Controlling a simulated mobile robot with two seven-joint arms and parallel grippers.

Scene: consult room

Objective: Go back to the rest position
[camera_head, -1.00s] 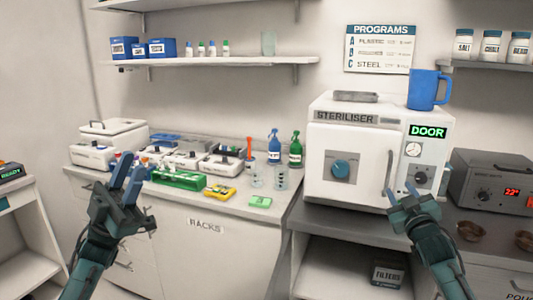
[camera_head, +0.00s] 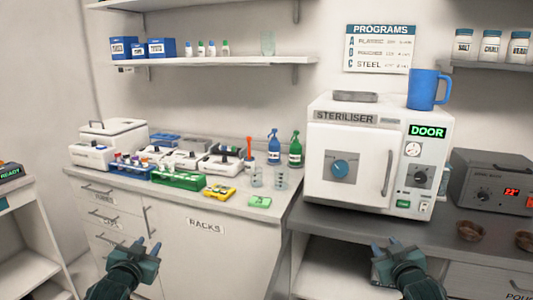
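My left gripper (camera_head: 146,247) is low at the left, in front of the drawer unit below the counter. Its two blue-tipped fingers stand apart with nothing between them. My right gripper (camera_head: 388,246) is low at the right, in front of the open shelf below the steriliser. Its fingertips are apart and nothing shows between them. Both grippers are clear of the objects on the counters. The white steriliser (camera_head: 330,188) stands on the right counter with its door shut and a lit green DOOR sign (camera_head: 427,132).
A blue mug (camera_head: 423,90) stands on the steriliser. Tube racks, including a green one (camera_head: 178,180), white boxes and spray bottles (camera_head: 295,150) stand on the left counter (camera_head: 225,208). A grey heater box (camera_head: 490,182) and brown bowls (camera_head: 471,231) are at the right.

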